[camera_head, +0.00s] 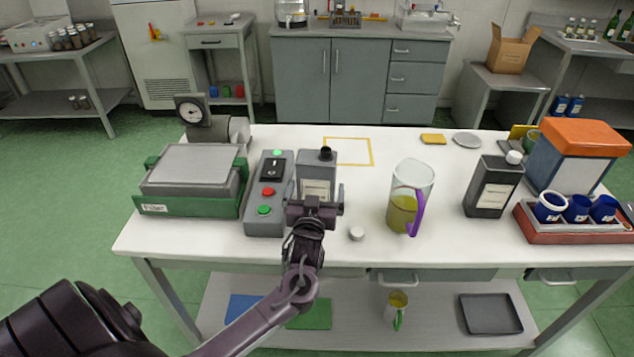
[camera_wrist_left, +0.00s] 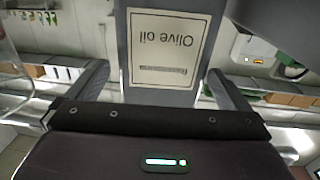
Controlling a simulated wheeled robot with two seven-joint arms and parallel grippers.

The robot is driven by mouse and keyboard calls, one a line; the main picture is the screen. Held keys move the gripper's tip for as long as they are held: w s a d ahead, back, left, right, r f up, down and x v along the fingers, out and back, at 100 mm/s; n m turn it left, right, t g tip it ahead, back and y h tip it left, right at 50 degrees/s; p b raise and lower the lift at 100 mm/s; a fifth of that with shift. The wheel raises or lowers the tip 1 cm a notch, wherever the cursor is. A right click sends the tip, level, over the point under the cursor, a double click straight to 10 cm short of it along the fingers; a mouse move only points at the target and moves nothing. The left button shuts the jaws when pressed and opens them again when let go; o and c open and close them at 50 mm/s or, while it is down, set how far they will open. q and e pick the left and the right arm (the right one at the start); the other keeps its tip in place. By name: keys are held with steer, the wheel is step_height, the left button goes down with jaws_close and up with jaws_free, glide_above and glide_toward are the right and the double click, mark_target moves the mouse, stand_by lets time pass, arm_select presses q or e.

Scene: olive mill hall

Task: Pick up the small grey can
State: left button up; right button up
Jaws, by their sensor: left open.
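The small grey can (camera_head: 317,168) stands upright on the white table, with a dark cap and a pale label. In the left wrist view its "Olive oil" label (camera_wrist_left: 168,48) shows upside down. My left gripper (camera_head: 317,195) is at the can's near side, open, with one finger on each side of it. In the wrist view the can is between the two fingers (camera_wrist_left: 160,88); I cannot tell whether either touches it. My right gripper is not in view.
A grey button box (camera_head: 268,195) stands close left of the can, beside a green-based scale (camera_head: 190,175). A white cap (camera_head: 357,233) and a jug (camera_head: 405,210) of green liquid are to the right. Farther right are a darker can (camera_head: 492,187) and a red tray (camera_head: 575,237) with blue cups.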

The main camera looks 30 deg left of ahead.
mark_target(315, 183)
arm_select(q)
steer(key=x, duration=0.1)
steer(key=p+x, duration=0.1)
steer(key=x, duration=0.2)
steer(key=shift+s+a+r, duration=0.1)
steer(key=shift+a+r, duration=0.05)
steer(key=shift+r, duration=0.2)
steer(key=shift+w+a+f+p, duration=0.15)
steer(key=shift+w+a+p, duration=0.15)
steer(key=shift+w, duration=0.3)
steer(key=shift+c, duration=0.3)
steer(key=c, duration=1.1)
steer(key=shift+r, duration=0.35)
steer(key=shift+r, duration=1.05)
steer(key=shift+r+b, duration=1.35)
steer(key=shift+r, duration=7.25)
steer(key=shift+r, duration=0.1)
